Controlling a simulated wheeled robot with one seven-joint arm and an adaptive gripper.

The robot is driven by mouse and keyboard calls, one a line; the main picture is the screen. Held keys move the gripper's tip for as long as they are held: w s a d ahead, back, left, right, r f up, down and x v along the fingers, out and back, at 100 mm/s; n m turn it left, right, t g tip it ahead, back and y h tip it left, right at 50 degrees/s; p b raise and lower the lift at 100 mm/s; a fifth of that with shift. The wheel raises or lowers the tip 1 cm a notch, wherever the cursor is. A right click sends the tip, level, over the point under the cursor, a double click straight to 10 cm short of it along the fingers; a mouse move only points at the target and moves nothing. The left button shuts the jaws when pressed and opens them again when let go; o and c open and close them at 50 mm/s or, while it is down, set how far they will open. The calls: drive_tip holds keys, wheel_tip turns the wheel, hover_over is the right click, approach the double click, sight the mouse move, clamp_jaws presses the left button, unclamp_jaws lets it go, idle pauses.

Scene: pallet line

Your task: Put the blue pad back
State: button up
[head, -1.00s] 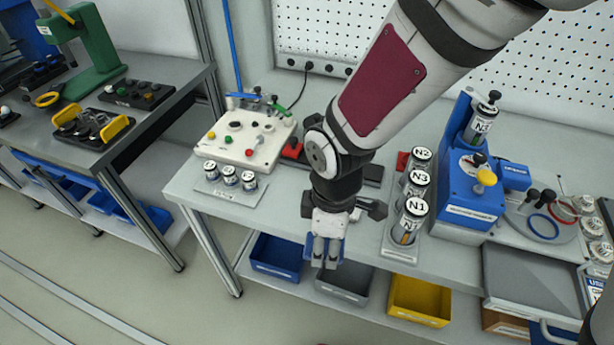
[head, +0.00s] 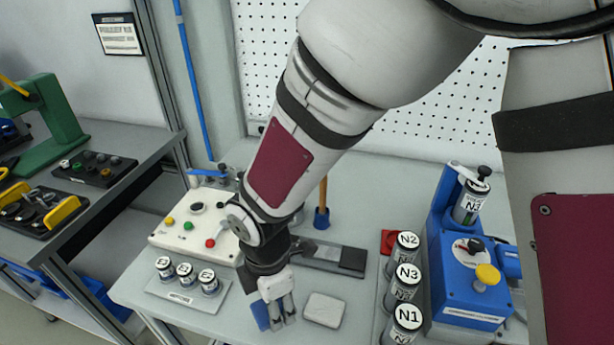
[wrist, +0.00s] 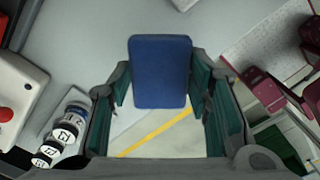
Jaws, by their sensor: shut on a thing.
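The blue pad is a flat rounded block. In the wrist view the blue pad (wrist: 160,72) sits between the two green-lined fingers, its broad face toward the camera. In the head view the blue pad (head: 261,316) shows partly behind the fingertips of my gripper (head: 275,317). My gripper is shut on it and points downward near the bench's front edge. It is between the small rack of jars and a pale grey pad (head: 324,310) lying on the bench. Whether the blue pad touches the bench cannot be told.
A white control box (head: 187,232) and a rack (head: 180,293) of jars stand to the left. A dark flat bar (head: 330,257) lies behind. Jars N1 (head: 403,324), N3 (head: 403,287) and N2 (head: 402,250) stand right, beside a blue machine (head: 462,265).

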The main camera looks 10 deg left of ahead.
drive_tip(key=w+a, duration=0.2)
drive_tip(key=w, duration=0.2)
drive_tip(key=shift+a+f, duration=0.25)
drive_tip(key=shift+a, duration=0.15)
drive_tip(key=shift+f+p, duration=0.35)
drive_tip(key=shift+f, duration=1.4)
drive_tip(key=shift+f, duration=0.1)
drive_tip(key=o, duration=1.1)
wheel_tip(320, 180, up, 12)
drive_tip(key=shift+b, duration=0.4)
